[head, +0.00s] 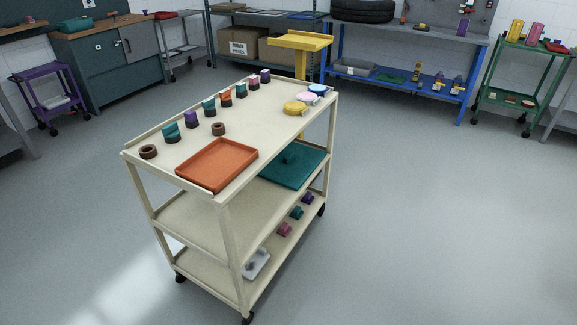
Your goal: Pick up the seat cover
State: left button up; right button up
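Neither of my grippers shows in the head view. I cannot tell for sure which thing is the seat cover. A flat teal piece (292,165) with a small raised knob lies on the middle shelf of the cream cart (185,213), at its far right end, partly hidden by the top shelf. An orange shallow tray (217,164) lies on the cart's top at the near end and looks empty.
Several small coloured blocks (209,107) and two brown rings (148,152) stand along the cart top's left side. Round yellow, pink and blue pieces (295,107) sit at its far right. A yellow stand (300,42) rises behind. Floor (430,220) on the right is clear.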

aim_at(290, 168)
jog(key=u, duration=0.35)
jog(key=i+l+u, duration=0.15)
jog(key=l+u, duration=0.25)
jog(key=i+l+u, duration=0.1)
jog(key=l+u, duration=0.7)
jog(key=i, duration=0.05)
